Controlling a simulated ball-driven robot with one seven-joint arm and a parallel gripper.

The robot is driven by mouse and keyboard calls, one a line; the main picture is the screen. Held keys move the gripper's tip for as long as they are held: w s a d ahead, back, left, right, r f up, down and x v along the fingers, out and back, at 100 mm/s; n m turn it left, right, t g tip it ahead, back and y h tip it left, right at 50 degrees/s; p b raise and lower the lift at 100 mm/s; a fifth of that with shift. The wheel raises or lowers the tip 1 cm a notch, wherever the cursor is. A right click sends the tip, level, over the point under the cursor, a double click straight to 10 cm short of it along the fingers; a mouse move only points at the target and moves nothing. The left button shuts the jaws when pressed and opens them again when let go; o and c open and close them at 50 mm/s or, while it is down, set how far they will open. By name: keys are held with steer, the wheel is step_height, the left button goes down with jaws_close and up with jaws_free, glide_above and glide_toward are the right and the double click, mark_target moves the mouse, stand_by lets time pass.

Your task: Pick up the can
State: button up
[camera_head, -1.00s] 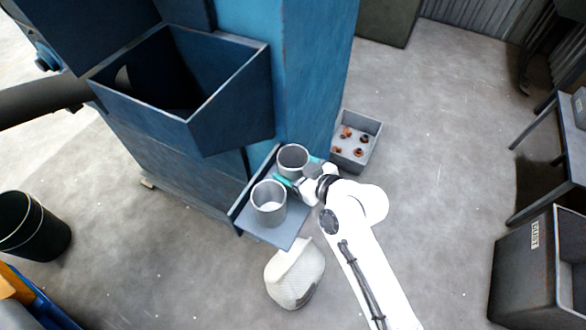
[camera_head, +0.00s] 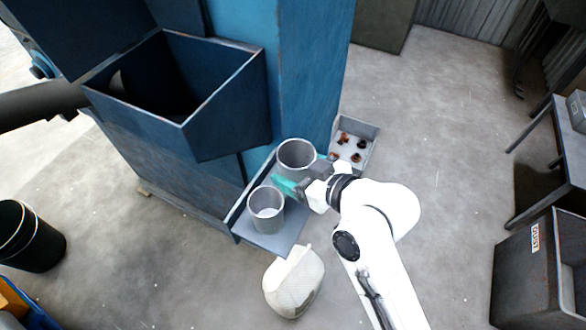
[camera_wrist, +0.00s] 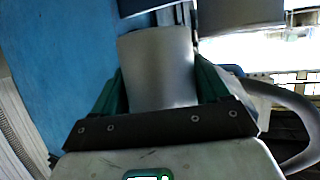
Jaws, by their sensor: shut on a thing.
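Two grey metal cans show beside the blue machine in the head view. The far can (camera_head: 296,148) is at my gripper (camera_head: 288,184) and appears raised above the small shelf (camera_head: 270,241). The near can (camera_head: 267,217) stands upright on that shelf, open top up. In the wrist view, my teal fingers sit on both sides of the held can (camera_wrist: 158,65), and the gripper is shut on it. The underside of the held can is hidden in the head view.
The blue machine (camera_head: 300,70) with an open hopper (camera_head: 225,115) stands close behind the cans. A grey box (camera_head: 368,132) with several brown pieces lies right of them. A white sack-like object (camera_head: 294,283) is on the floor in front. Open floor lies to the right.

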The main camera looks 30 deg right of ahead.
steer(key=s+a+r+p, duration=0.2)
steer(key=s+r, duration=0.2)
steer(key=s, duration=0.4)
steer(key=shift+s, duration=0.4)
